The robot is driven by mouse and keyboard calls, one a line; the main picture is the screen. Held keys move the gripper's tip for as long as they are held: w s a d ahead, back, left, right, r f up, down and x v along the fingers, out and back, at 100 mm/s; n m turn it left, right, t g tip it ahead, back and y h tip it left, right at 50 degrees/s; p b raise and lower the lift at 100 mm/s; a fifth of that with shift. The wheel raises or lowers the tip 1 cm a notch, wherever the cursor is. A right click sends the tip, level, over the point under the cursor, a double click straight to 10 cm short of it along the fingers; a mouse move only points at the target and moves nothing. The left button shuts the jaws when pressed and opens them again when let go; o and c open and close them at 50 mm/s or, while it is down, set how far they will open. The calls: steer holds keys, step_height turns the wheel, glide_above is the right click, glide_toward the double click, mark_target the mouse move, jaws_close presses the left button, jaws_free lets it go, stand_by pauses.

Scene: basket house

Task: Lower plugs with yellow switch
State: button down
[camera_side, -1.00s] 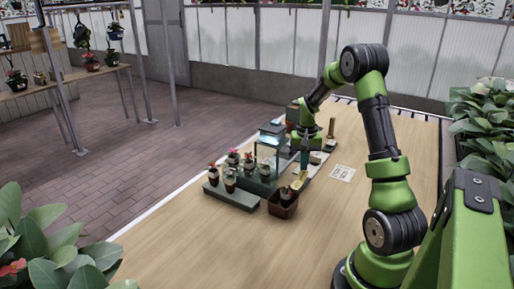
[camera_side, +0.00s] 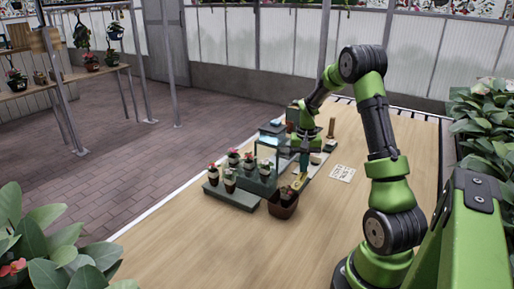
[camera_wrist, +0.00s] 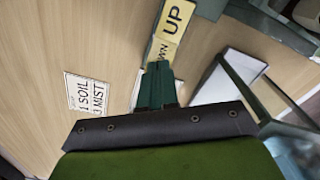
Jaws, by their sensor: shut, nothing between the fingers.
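The yellow switch (camera_wrist: 172,22) lies at the top middle of the wrist view, with UP on its far part and a partly covered label ending in "WN" (camera_wrist: 152,50) nearer me. In the side view it is a small yellow patch (camera_side: 299,181). My gripper (camera_wrist: 158,66) is shut and empty, its dark green fingertips at the near end of the switch, over part of the lower label. I cannot tell whether they touch it. It also shows in the side view (camera_side: 303,172). Small red-topped plants (camera_side: 230,178) stand on a dark green tray (camera_side: 240,201) left of the gripper.
A brown container (camera_side: 283,212) with a red top stands just in front of the switch. A glass-sided case (camera_side: 268,150) is close on the left of my gripper. The front table area is clear.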

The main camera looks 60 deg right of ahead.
mark_target(303, 175)
steer(key=shift+f, duration=0.9)
stand_by(0.3)
steer(key=shift+r, duration=3.55)
steer(key=shift+f, duration=0.2)
steer(key=s+a+r+n+t, duration=0.2)
steer(key=a+r, duration=0.2)
steer(key=a, duration=0.7)
steer(key=s+a+r+n+t+y, duration=0.1)
steer(key=a+r, duration=0.4)
steer(key=a, duration=0.7)
steer(key=s+a+r+n+t+y, duration=0.1)
steer(key=s+a+r+n+t, duration=0.3)
steer(key=a, duration=0.7)
steer(key=shift+a+r+n, duration=0.2)
steer(key=shift+r+n, duration=0.3)
steer(key=shift+r, duration=0.2)
